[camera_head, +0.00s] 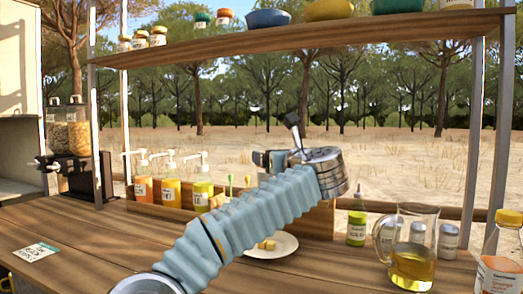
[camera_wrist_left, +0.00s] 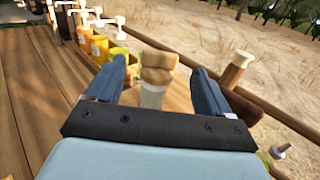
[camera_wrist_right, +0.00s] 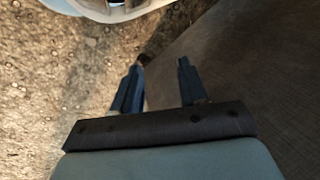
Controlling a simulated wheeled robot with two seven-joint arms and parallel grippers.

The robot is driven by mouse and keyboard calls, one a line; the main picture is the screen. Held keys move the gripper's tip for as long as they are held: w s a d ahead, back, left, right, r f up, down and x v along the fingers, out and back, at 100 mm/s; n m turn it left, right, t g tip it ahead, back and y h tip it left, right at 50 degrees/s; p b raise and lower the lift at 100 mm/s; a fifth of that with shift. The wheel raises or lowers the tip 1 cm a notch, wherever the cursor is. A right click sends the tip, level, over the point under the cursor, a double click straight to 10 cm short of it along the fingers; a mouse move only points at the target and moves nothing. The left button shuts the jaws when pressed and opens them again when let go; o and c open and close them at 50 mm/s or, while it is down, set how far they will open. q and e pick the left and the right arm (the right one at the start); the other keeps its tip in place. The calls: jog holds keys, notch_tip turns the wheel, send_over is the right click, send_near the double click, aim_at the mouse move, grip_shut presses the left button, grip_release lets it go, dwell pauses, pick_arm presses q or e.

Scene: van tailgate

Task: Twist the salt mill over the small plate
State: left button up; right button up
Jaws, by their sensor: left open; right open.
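The salt mill (camera_wrist_left: 152,98), with a wooden top and a pale body, stands between the fingers of my left gripper (camera_wrist_left: 160,72) in the left wrist view. That gripper is open, with a gap on each side of the mill. In the head view my left arm hides the mill, and the gripper (camera_head: 268,159) shows only partly behind the wrist. The small white plate (camera_head: 287,247) lies on the counter behind my forearm, with a few yellow cubes on it. My right gripper (camera_wrist_right: 160,75) is open and empty, low over the ground, outside the head view.
Pump bottles (camera_head: 172,188) stand at the back left. A green-labelled bottle (camera_head: 356,228), a glass jug (camera_head: 412,250) and a capped bottle (camera_head: 502,255) stand at right. The front left counter is mostly clear.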

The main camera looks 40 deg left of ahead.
pick_arm(q)
jog(key=p+x, duration=0.2)
jog(key=x, duration=0.4)
jog(key=shift+w+a+r, duration=0.15)
jog(key=shift+a, duration=0.2)
jog(key=shift+w+a, duration=0.35)
jog(key=shift+a, duration=0.2)
